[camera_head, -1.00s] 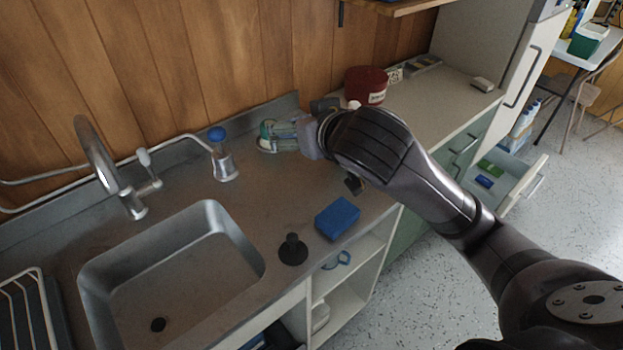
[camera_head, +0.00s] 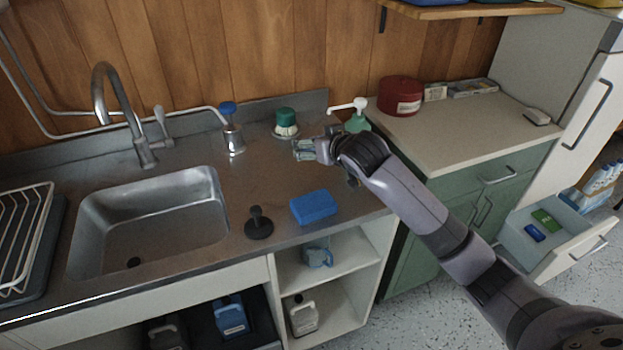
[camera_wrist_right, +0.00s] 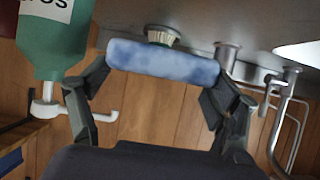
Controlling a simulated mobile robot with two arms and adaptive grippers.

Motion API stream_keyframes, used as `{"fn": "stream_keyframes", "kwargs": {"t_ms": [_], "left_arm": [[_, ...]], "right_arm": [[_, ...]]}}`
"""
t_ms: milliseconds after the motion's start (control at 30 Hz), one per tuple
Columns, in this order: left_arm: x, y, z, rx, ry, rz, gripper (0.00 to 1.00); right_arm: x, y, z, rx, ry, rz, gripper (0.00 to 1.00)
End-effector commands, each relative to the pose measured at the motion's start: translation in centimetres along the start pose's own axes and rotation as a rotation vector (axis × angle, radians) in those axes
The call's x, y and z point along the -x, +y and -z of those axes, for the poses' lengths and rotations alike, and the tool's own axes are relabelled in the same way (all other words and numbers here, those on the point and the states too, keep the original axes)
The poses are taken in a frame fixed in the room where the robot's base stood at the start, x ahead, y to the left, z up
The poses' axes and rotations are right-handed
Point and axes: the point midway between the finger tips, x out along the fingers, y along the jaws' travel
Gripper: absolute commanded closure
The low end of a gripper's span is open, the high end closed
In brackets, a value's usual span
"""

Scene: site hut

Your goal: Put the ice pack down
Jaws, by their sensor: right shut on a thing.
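My right gripper (camera_head: 312,150) is over the back part of the steel counter (camera_head: 275,180), right of the sink. It is shut on a pale blue ice pack (camera_wrist_right: 163,62), which spans between its two fingers in the right wrist view. In the head view the ice pack is small and mostly hidden by the fingers. I cannot tell whether it touches the counter. My left gripper is out of view.
Close by stand a green-topped scrub brush (camera_head: 286,123), a green pump bottle (camera_head: 357,122) and a blue-topped steel dispenser (camera_head: 231,130). A blue block (camera_head: 314,207) and a black plunger-like stopper (camera_head: 258,223) sit nearer the front edge. The sink (camera_head: 150,225) lies left.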

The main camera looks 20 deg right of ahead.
Motion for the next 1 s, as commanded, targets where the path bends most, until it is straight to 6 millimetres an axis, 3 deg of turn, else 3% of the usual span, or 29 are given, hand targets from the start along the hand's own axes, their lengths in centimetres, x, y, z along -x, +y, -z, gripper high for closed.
{"fn": "stream_keyframes", "kwargs": {"t_ms": [133,367,500,967,1000], "left_arm": [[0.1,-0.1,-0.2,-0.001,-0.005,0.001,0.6],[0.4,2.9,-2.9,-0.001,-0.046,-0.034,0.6],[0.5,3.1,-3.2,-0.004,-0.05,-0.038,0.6],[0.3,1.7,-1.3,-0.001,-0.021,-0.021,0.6],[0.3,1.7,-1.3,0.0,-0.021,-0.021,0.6]], "right_arm": [[-1.1,0.1,-2.1,0.0,-0.002,-0.001,0.54],[-2.3,0.0,-4.5,0.0,-0.004,-0.001,0.54],[-3.4,0.1,-6.5,0.0,-0.003,-0.002,0.54],[-3.9,0.0,-7.4,0.0,0.0,0.0,0.54],[-3.9,0.0,-7.5,0.0,-0.002,-0.001,0.17]]}}
